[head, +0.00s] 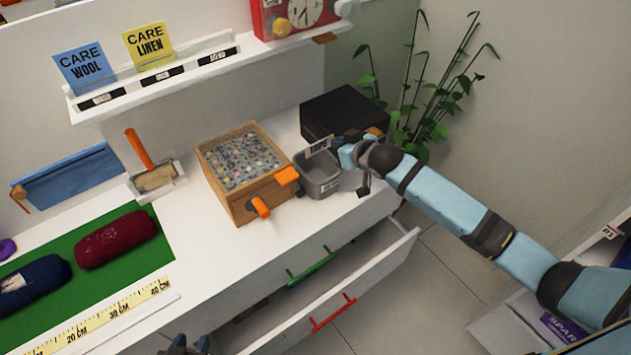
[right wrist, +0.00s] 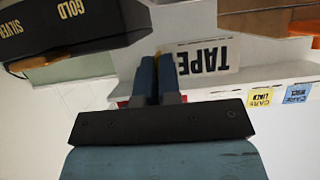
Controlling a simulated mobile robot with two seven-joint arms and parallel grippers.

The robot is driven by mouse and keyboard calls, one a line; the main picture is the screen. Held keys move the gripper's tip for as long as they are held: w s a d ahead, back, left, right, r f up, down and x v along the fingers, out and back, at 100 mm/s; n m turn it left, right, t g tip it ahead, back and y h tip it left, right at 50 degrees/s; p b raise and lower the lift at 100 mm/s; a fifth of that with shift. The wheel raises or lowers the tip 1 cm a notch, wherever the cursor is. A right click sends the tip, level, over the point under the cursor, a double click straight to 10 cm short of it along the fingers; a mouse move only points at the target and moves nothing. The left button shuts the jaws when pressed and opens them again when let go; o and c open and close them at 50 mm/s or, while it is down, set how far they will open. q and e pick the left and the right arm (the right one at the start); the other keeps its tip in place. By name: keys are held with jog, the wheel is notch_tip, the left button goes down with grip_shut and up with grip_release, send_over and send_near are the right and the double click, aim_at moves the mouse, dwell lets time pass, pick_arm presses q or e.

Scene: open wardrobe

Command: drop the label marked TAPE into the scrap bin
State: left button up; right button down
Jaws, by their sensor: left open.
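The white label marked TAPE (head: 318,146) is in my right gripper (head: 338,147), above the small grey bin (head: 318,186), which I take to be the scrap bin. In the right wrist view the label (right wrist: 208,58) appears upside down, with one end between the closed fingers (right wrist: 158,78). The bin is not clearly seen in that view. My left gripper (head: 186,346) is only partly visible at the bottom edge of the head view, open and away from the label and bin.
A wooden box of buttons (head: 242,160) with orange handles stands left of the bin. A black box (head: 342,112) stands behind it; a plant (head: 430,110) is at the right.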

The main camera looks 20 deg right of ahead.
jog(key=shift+f, duration=0.15)
jog(key=c, duration=1.2)
grip_release()
jog(key=shift+c, duration=0.2)
jog(key=b+v, duration=0.1)
jog(key=v, duration=1.2)
jog(key=shift+s, duration=0.35)
jog(key=shift+s+d, duration=0.1)
jog(key=shift+d, duration=0.05)
